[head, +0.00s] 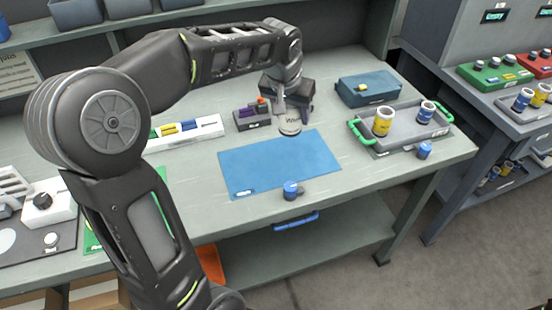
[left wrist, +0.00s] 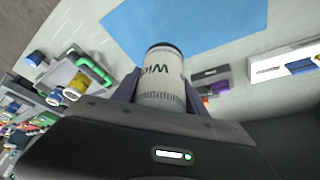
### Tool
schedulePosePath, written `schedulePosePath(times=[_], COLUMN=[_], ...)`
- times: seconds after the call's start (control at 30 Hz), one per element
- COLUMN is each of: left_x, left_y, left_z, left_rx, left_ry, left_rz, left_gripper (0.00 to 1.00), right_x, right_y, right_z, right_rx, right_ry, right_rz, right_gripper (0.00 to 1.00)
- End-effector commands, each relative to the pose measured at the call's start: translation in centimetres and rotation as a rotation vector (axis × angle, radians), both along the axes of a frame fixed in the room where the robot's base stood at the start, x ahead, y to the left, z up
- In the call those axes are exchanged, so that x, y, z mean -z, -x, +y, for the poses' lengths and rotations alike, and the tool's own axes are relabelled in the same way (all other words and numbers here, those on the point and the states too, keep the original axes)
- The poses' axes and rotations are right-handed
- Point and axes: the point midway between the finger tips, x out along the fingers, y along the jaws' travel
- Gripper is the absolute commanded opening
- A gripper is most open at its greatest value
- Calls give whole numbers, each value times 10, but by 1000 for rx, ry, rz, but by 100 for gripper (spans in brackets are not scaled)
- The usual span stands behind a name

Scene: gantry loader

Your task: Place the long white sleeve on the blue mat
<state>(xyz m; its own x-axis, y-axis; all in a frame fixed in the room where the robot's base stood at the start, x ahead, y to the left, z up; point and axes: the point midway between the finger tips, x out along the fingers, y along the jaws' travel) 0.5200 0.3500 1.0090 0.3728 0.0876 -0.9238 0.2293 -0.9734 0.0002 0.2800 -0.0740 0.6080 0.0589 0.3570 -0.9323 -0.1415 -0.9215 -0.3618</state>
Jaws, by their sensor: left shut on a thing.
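The long white sleeve (head: 290,127) is upright or nearly so, with dark printing and a dark end rim. My left gripper (head: 289,112) is shut on it from above. In the left wrist view the sleeve (left wrist: 163,75) sits between the two fingers (left wrist: 160,97). The blue mat (head: 275,165) lies flat on the workbench and is bare over most of its area. In the head view the sleeve overlaps the mat's back edge; whether it touches anything below, I cannot tell. The mat (left wrist: 205,22) also shows beyond the sleeve in the left wrist view. My right gripper is not in view.
A small blue-topped piece (head: 291,189) stands at the mat's front edge. A grey tray (head: 402,138) with green handles holds two cans on the right. Behind are a blue case (head: 368,89) and a dark block (head: 252,118); a white rack (head: 209,134) is left of them.

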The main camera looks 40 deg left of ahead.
Motion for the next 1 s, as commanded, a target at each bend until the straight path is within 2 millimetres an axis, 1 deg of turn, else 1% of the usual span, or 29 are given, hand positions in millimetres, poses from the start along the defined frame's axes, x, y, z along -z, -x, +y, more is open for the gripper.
schedulePosePath(times=[0.07, 0.17, 0.3, 0.4, 0.5, 0.8, 0.87, 1.0], left_x=[4, 17, 43, 56, 61, 63, 68, 87], left_y=[0, 0, 1, 0, 0, 0, 0, 0], left_z=[0, 0, 0, 0, 0, 0, 0, 1], left_rx=[0, 0, 0, 0, 1, 0, 0, 0], left_ry=[0, 0, 0, 0, -1, -1, 0, 0], left_rz=[-1, 1, 3, 1, -2, -1, -1, 3], left_gripper=[0, 0, 0, 0, 0, 0, 0, 0], right_x=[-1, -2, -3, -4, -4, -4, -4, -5], right_y=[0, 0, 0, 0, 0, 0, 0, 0], right_z=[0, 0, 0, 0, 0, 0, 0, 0], right_rx=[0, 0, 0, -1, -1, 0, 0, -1], right_ry=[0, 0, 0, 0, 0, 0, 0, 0], right_rz=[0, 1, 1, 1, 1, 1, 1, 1], right_gripper=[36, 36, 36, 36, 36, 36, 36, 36])
